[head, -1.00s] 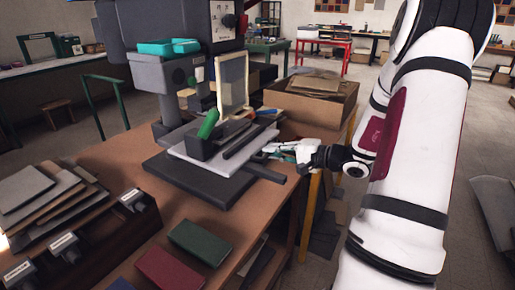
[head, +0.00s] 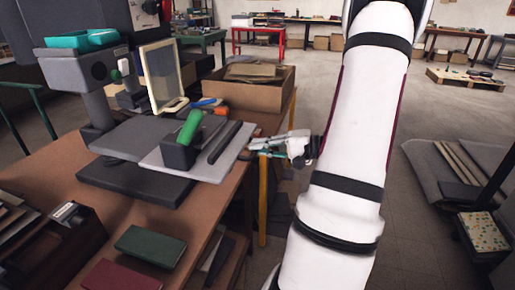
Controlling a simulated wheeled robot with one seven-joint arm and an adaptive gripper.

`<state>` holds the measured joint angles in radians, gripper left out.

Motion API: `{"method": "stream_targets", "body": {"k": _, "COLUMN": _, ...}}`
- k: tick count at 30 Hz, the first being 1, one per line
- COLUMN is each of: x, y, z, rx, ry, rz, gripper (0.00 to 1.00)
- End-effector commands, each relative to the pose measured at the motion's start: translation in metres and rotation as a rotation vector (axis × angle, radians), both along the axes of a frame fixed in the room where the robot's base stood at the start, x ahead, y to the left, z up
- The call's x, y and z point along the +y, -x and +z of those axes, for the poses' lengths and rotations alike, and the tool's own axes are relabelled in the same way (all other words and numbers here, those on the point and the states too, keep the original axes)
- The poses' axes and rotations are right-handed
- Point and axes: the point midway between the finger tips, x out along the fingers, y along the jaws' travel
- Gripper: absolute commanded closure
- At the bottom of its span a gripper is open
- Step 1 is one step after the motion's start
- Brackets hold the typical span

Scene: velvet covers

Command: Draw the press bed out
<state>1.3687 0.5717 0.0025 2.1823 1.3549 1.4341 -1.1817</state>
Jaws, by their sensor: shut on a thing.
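The press (head: 92,85) stands on the brown bench at the left. Its bed is a light grey plate (head: 214,169) that sticks out to the right, past the dark base (head: 135,182). A dark block with a green handle (head: 190,127) and a dark bar (head: 225,142) ride on the plate. My gripper (head: 262,147) is at the plate's right side, by the bench edge. It is shut on what looks like the bed's dark handle (head: 247,155); the exact contact is small and partly hidden by the jaws.
A cardboard box (head: 245,95) of sheets stands behind the bed. A framed panel (head: 162,75) stands beside the press. Green and red books (head: 150,244) lie at the bench front.

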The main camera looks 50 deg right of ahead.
Motion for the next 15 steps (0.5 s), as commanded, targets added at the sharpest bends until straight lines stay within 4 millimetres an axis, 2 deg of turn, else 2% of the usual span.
{"method": "stream_targets", "body": {"k": 5, "x": -0.0019, "y": 0.0056, "z": -0.0024, "rx": 0.01, "ry": 0.0, "rz": -0.007, "gripper": 1.0}}
{"method": "stream_targets", "body": {"k": 6, "x": -0.002, "y": 0.0057, "z": -0.0025, "rx": 0.01, "ry": 0.0, "rz": -0.008, "gripper": 0.84}}
{"method": "stream_targets", "body": {"k": 8, "x": -0.002, "y": 0.0055, "z": -0.0023, "rx": 0.009, "ry": 0.0, "rz": -0.008, "gripper": 0.71}}
{"method": "stream_targets", "body": {"k": 15, "x": -0.0015, "y": 0.0036, "z": -0.0015, "rx": 0.006, "ry": 0.0, "rz": -0.005, "gripper": 0.69}}
